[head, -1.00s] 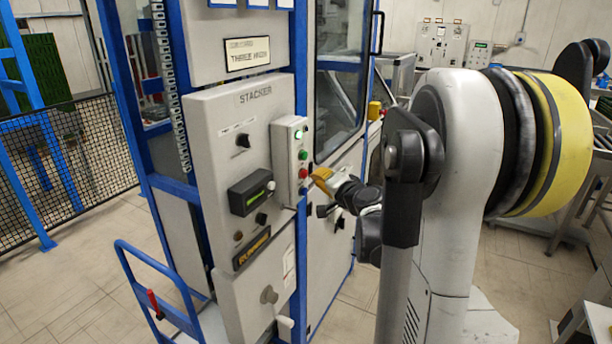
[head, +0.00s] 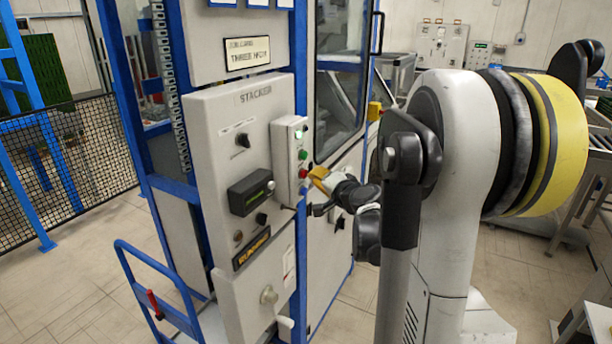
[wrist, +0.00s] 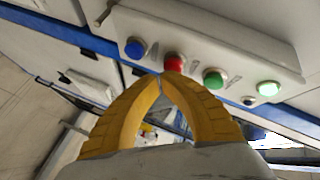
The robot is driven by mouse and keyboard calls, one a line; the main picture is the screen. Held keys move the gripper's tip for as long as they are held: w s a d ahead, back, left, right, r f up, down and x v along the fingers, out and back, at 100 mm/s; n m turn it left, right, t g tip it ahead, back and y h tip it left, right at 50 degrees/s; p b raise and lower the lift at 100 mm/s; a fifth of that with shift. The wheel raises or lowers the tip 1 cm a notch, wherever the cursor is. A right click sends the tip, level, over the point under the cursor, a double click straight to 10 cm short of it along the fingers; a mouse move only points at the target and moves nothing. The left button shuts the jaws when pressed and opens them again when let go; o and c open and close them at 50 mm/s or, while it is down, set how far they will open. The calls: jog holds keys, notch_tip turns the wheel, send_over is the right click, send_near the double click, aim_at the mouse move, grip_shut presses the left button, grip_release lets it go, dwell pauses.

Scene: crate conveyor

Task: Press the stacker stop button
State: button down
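The stacker panel (head: 225,120) carries a narrow button box (head: 290,135) on its right side. On the box are a lit green lamp (head: 299,134), a green button (head: 302,155), a red button (head: 303,173) and a blue button below it. My gripper (head: 312,172) is beside the red button. In the wrist view the yellow fingertips (wrist: 163,76) meet in a point just at the red button (wrist: 174,62). Whether they touch it I cannot tell. The blue button (wrist: 135,48), green button (wrist: 213,78) and lit lamp (wrist: 268,88) show beside it.
A selector knob (head: 243,140), a dark display (head: 250,192) and a yellow-lettered sign (head: 251,248) are on the stacker panel. A blue-railed cart (head: 160,290) stands in front at lower left. A mesh fence (head: 70,165) is at left. The floor between them is clear.

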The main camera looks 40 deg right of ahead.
jog(key=shift+w+a, duration=0.15)
jog(key=shift+w, duration=0.3)
dwell(0.6)
jog(key=shift+s, duration=0.1)
jog(key=shift+s+d, duration=0.3)
jog(key=shift+s, duration=0.4)
jog(key=shift+s, duration=0.1)
jog(key=s, duration=0.1)
jog(key=s+d, duration=0.1)
jog(key=s, duration=0.1)
jog(key=s+d, duration=0.1)
jog(key=shift+s, duration=0.2)
dwell(0.8)
